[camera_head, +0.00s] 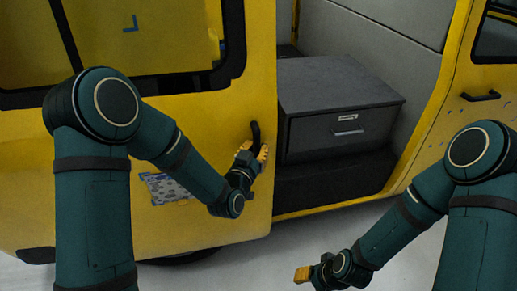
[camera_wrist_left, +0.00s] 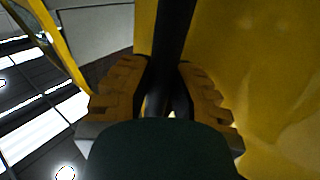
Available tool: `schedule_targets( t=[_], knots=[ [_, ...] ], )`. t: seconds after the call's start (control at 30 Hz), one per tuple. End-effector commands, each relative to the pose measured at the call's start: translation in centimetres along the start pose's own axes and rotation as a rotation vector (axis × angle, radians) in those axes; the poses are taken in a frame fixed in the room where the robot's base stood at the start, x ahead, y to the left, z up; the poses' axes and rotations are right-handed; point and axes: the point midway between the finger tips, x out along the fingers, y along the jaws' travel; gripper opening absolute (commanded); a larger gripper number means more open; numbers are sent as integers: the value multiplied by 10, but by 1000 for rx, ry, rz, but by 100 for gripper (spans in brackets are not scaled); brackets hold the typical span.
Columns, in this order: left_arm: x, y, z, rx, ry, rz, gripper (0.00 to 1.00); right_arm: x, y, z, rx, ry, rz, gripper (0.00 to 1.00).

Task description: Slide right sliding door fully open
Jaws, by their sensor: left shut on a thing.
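The yellow right sliding door (camera_head: 225,125) of the van fills the left of the head view. It stands partly open, with a doorway to its right. Its black handle (camera_head: 256,133) is upright near the door's right edge. My left gripper (camera_head: 252,152) is shut on this handle. In the left wrist view the black handle (camera_wrist_left: 173,45) runs between the yellow finger pads of my left gripper (camera_wrist_left: 165,95). My right gripper (camera_head: 303,274) is low in front of the doorway, away from the door. Its fingers are too small to tell open from shut.
A grey cabinet (camera_head: 340,105) with a drawer stands inside the doorway on a dark step. Another yellow panel (camera_head: 480,115) with a black handle is at the right. Pale floor (camera_head: 285,245) in front of the van is clear.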

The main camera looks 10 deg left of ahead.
Motion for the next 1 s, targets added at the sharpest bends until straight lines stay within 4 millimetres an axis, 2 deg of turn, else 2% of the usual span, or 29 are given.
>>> schedule_targets(
  t=[0.1,0.13,0.2,0.57,0.67,1.0],
  knots=[
    [-3,-1,5,0,-13,-3,0,0,0,0,0,0,0,47],
    [-3,-2,5,0,-14,-3,26,0,0,0,0,0,0,47],
    [-3,-2,4,0,-13,-4,51,0,0,0,0,0,0,47],
    [-4,-2,2,0,-6,-4,52,0,0,0,0,0,0,47],
    [-13,-2,2,1,-8,-4,52,0,0,0,0,0,0,47],
    [-65,-2,2,1,-9,-4,52,0,0,0,0,0,0,47]
  ],
)
